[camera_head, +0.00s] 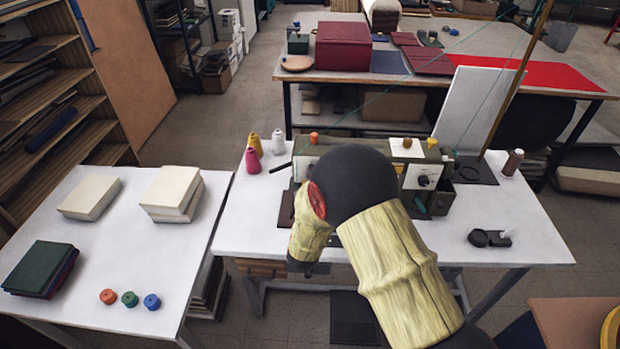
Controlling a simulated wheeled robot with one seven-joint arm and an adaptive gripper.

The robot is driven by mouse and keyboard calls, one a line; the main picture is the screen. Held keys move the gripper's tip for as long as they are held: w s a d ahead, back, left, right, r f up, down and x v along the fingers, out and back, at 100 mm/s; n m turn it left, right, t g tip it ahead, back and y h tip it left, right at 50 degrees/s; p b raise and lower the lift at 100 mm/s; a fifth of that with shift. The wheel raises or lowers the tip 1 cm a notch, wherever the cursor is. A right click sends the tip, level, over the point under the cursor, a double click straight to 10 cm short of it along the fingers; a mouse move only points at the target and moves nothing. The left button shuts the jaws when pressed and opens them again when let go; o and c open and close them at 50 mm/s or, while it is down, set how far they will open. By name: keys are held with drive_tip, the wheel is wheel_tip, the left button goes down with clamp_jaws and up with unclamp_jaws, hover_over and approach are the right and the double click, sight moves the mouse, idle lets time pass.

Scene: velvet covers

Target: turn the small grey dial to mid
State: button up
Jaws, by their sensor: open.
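A green-grey machine (442,199) stands on the white table in the middle, largely hidden behind my arm. On its right part is a pale panel with a small dark round knob (424,180). I cannot tell whether this is the small grey dial, nor read its setting. My arm in its yellow sleeve crosses in front of the machine. My gripper (302,267) shows only as a dark end below the sleeve, near the table's front edge. It is open, with its fingertips mostly hidden, and appears apart from the knob.
Cones of thread (252,160) stand left of the machine. The left table holds books (171,190) and several coloured spools (130,299).

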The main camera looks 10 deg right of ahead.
drive_tip(key=v, duration=1.1)
